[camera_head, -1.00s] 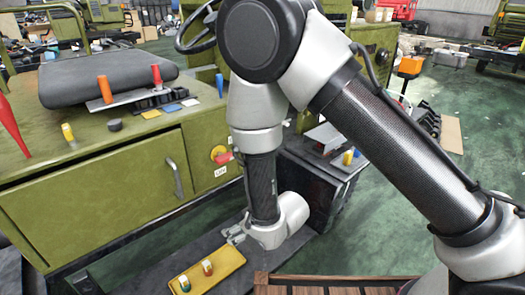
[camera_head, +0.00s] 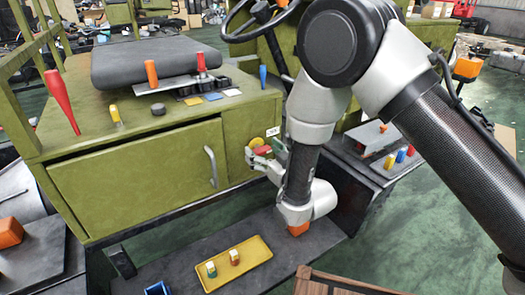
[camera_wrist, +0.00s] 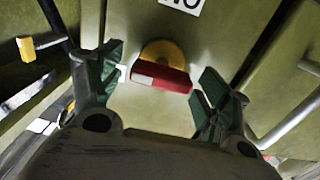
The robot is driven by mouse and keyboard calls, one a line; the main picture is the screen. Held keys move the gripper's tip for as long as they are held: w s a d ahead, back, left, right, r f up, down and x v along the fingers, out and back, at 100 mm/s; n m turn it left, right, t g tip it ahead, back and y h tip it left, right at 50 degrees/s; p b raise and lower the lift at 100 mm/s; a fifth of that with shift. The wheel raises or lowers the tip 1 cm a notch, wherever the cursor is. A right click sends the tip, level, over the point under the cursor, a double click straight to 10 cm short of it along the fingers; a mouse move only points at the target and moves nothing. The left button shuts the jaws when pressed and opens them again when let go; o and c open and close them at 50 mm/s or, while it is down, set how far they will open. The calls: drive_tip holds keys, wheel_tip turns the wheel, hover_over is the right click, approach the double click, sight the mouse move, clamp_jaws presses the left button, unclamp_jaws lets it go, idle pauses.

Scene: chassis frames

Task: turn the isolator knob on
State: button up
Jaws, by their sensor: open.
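The isolator knob (camera_head: 263,149) is a red bar handle on a round yellow disc (camera_head: 257,142), on the front of the green cabinet (camera_head: 140,178), right of its door. In the wrist view the red handle (camera_wrist: 160,77) lies across the disc (camera_wrist: 163,52), slightly tilted, with a pale patch at its left end. My gripper (camera_head: 266,160) is open at the knob. In the wrist view its two green-padded fingers (camera_wrist: 160,86) stand on either side of the handle, with gaps; I cannot tell the depth. A white label (camera_wrist: 181,4) is cut off at the top edge.
The cabinet door's grey handle (camera_head: 211,166) is left of the knob. Tools and a dark cushion (camera_head: 150,62) lie on top. Below is a dark platform with a yellow tray (camera_head: 234,264). A dark unit (camera_head: 365,172) stands right of my arm.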

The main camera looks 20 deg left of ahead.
drive_tip(key=shift+w+a, duration=0.25)
drive_tip(key=shift+a, duration=0.05)
drive_tip(key=c, duration=1)
